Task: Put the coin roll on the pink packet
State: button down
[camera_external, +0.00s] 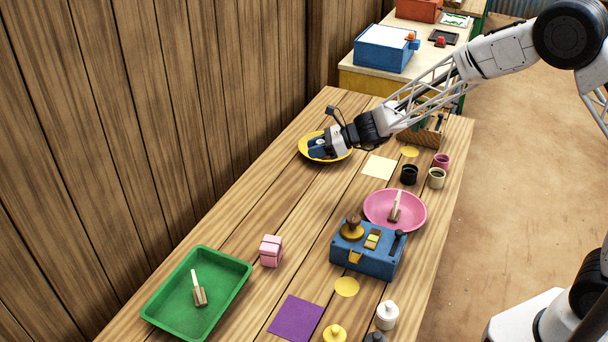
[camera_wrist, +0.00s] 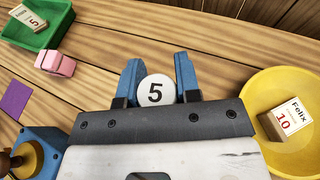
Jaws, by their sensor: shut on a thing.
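My gripper (camera_external: 318,149) is over the yellow plate at the far end of the table. The rest of the roll is hidden by the gripper. The pink packet (camera_external: 270,251) stands on the bare table, right of the green tray and well away from my gripper. It also shows at the left of the wrist view (camera_wrist: 55,63). Its top is bare.
The yellow plate (camera_external: 342,156) shows in the wrist view with a labelled block (camera_wrist: 288,118) in it. The green tray (camera_external: 236,268) holds a wooden-ended item. A blue device (camera_external: 372,262) and a pink plate (camera_external: 421,219) stand right of the packet. A purple sheet (camera_external: 296,317) lies nearer.

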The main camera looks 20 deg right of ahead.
jog(key=s+a+r+n+g, duration=0.1)
jog(key=s+a+n+g, duration=0.2)
jog(key=s+a, duration=0.8)
jog(key=s+a+r+n+g, duration=0.2)
jog(key=s+a+n+g, duration=0.1)
jog(key=s+a, duration=0.9)
jog(key=shift+s+r+g, duration=0.25)
jog(key=shift+g, duration=0.45)
jog(key=shift+f, duration=0.1)
send_over(265, 245)
jog(key=shift+f, duration=3.05)
jog(key=shift+f, duration=1.85)
jog(key=shift+f, duration=0.15)
jog(key=c, duration=0.8)
grip_release()
